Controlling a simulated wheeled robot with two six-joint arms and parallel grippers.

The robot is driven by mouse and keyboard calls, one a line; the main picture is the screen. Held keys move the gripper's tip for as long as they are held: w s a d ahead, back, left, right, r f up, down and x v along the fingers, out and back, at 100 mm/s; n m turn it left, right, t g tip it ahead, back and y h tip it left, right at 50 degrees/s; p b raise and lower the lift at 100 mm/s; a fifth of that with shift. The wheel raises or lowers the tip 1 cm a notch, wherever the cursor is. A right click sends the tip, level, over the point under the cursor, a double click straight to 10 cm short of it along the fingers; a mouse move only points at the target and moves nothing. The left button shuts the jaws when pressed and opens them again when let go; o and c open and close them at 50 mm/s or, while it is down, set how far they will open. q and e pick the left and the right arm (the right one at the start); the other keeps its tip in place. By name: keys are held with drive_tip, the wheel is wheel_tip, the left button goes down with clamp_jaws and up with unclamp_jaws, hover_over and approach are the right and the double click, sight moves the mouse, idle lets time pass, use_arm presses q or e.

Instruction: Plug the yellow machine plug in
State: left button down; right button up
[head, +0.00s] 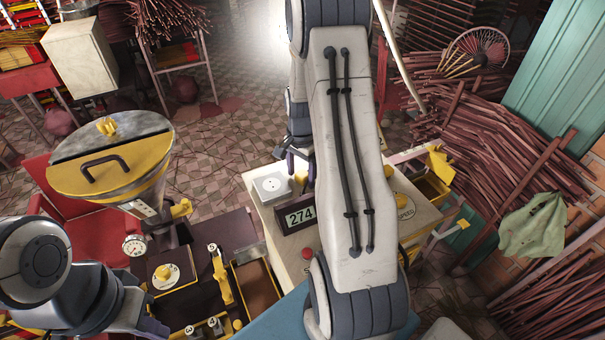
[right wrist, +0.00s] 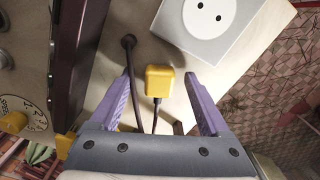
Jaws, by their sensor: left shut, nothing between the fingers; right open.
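The yellow plug (right wrist: 159,82) lies on the pale tabletop in the right wrist view, with a dark cable beside it. My right gripper (right wrist: 158,92) is open, its two purple fingers on either side of the plug with gaps visible; it also shows in the head view (head: 300,164), partly hidden by my arm. The white socket box (right wrist: 208,18) with two round holes sits just beyond the plug, up and to the right; it also shows in the head view (head: 271,186). My left gripper (head: 152,326) is shut and empty at the lower left, near the yellow-lidded machine.
The yellow-lidded hopper machine (head: 112,160) stands at the left. A display reading 274 (head: 300,213) and a red button (head: 307,253) are on the tabletop near the socket box. Stick bundles (head: 490,150) fill the right side.

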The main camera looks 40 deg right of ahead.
sight(305, 177)
drive_tip(key=shift+c, duration=0.3)
clamp_jaws()
drive_tip(key=shift+r+b, duration=0.4)
drive_tip(key=shift+r, duration=0.05)
drive_tip(key=r, duration=0.1)
drive_tip(key=s+r+b, duration=0.1)
drive_tip(key=r+b, duration=0.1)
drive_tip(key=shift+s+d+r, duration=0.15)
drive_tip(key=shift+d+r, duration=0.1)
drive_tip(key=shift+r, duration=0.1)
drive_tip(key=s+d+r+b, duration=0.2)
drive_tip(key=s+r, duration=0.4)
drive_tip(key=s, duration=0.4)
drive_tip(key=shift+r+b, duration=0.2)
drive_tip(key=shift+b, duration=0.4)
